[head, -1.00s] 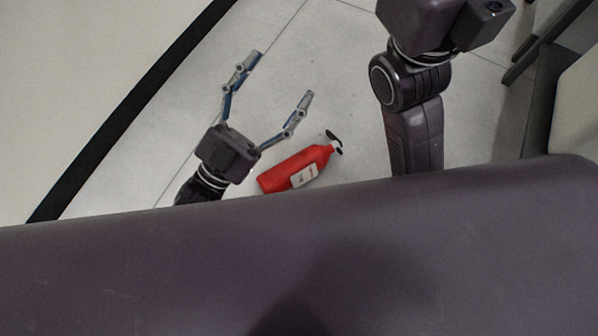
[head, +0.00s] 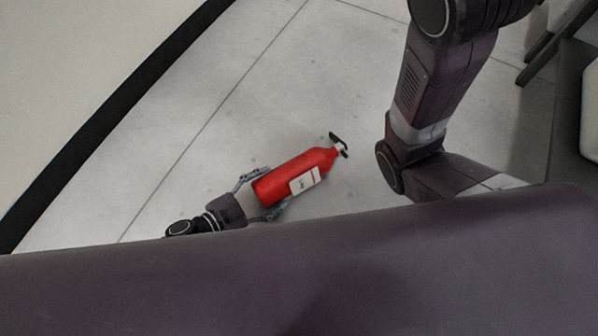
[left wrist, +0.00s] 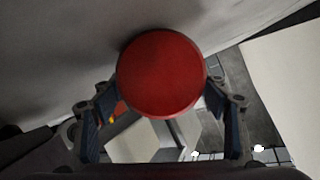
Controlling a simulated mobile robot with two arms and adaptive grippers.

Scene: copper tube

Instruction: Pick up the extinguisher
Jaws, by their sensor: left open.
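The red extinguisher (head: 292,180) lies on its side on the grey floor in the head view, its black handle end pointing up and to the right. A white label shows on its side. My left gripper (head: 262,195) is open at the extinguisher's base end, with one finger on each side of the body. In the left wrist view the round red base of the extinguisher (left wrist: 162,73) faces the camera, between and beyond the open fingers (left wrist: 160,115). I cannot tell whether the fingers touch it. My right gripper is not in view.
The tiled floor (head: 270,100) around the extinguisher is clear. A pale surface with a black edge band (head: 120,110) runs along the left. Dark furniture (head: 565,110) stands at the right. My own body fills the bottom of the head view.

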